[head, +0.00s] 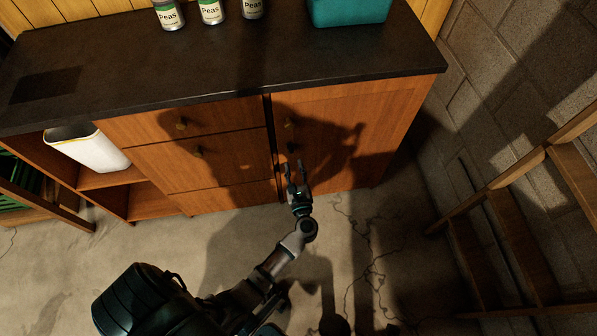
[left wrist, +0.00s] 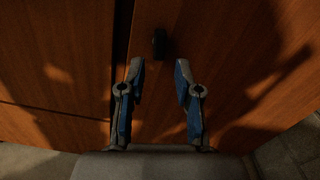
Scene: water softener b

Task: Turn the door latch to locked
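The wooden cabinet door (head: 340,135) is shut, on the right half of the cabinet. A small dark fitting (head: 290,124) sits near its upper left edge; whether it is the latch or a knob I cannot tell. In the left wrist view, a dark upright fitting (left wrist: 159,43) stands out from the door (left wrist: 215,50), just beyond my fingertips. My left gripper (head: 294,167) is low in front of the door's left edge. In the left wrist view its two blue-grey fingers (left wrist: 160,70) are apart with nothing between them. My right gripper is not in view.
The dark countertop (head: 225,62) holds several pea cans (head: 210,11) and a teal container (head: 348,10). Drawers (head: 205,160) with small knobs lie left of the door. A white bin (head: 88,150) sits on the open shelf. Wooden shelving (head: 520,235) stands at right. The floor before the cabinet is clear.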

